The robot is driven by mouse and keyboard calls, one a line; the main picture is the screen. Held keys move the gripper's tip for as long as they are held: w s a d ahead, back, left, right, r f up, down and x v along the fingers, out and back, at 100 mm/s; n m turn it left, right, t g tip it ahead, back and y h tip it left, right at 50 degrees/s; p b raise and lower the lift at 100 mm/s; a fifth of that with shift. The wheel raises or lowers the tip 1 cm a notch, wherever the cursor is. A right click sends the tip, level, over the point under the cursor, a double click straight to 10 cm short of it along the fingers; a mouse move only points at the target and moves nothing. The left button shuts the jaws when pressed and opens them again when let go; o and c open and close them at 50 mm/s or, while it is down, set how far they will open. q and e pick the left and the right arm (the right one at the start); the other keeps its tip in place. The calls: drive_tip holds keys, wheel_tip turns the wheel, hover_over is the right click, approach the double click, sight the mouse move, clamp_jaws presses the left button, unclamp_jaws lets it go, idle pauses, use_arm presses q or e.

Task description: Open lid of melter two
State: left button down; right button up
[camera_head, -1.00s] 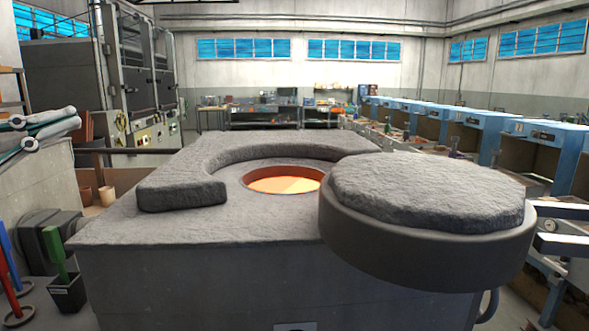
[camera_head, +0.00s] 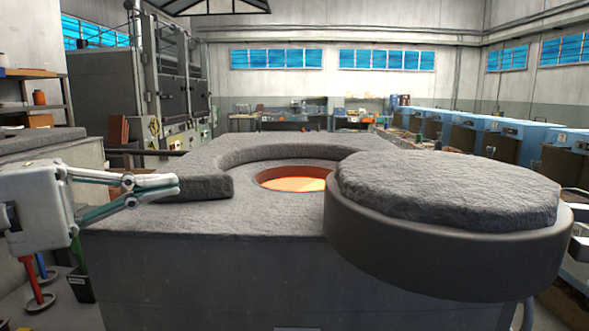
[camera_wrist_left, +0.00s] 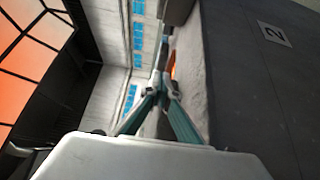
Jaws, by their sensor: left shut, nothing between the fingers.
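The melter (camera_head: 220,270) is a large grey block with a rough top; the wrist view shows a plate marked 2 (camera_wrist_left: 274,33) on its side. Its round opening (camera_head: 292,183) glows orange and is mostly uncovered. The thick round lid (camera_head: 445,245) is swung to the right of the opening, over the melter's right front, and hides part of the opening's right edge. My left gripper (camera_head: 177,186) is shut and empty at the melter's left edge, apart from the lid. In the wrist view its fingertips (camera_wrist_left: 160,82) meet. My right gripper is not in view.
A raised curved rim (camera_head: 225,170) borders the opening's back and left. Another grey block (camera_head: 50,150) and shelves (camera_head: 35,95) stand at the left. Blue-topped units (camera_head: 510,130) line the right.

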use_arm(q)
drive_tip(key=p+x, duration=0.2)
drive_tip(key=x, duration=0.7)
drive_tip(key=p+x, duration=0.2)
drive_tip(key=x, duration=0.7)
drive_tip(key=shift+r, duration=0.2)
drive_tip(key=shift+s+d, duration=0.95)
drive_tip(key=shift+d, duration=0.15)
drive_tip(key=shift+s+d+f+p, duration=0.1)
drive_tip(key=shift+s+d+p, duration=0.2)
drive_tip(key=shift+d, duration=0.1)
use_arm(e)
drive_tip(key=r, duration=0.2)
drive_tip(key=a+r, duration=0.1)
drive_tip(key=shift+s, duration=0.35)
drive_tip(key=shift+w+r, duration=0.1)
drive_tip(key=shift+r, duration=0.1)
use_arm(q)
drive_tip(key=shift+s+d, duration=0.1)
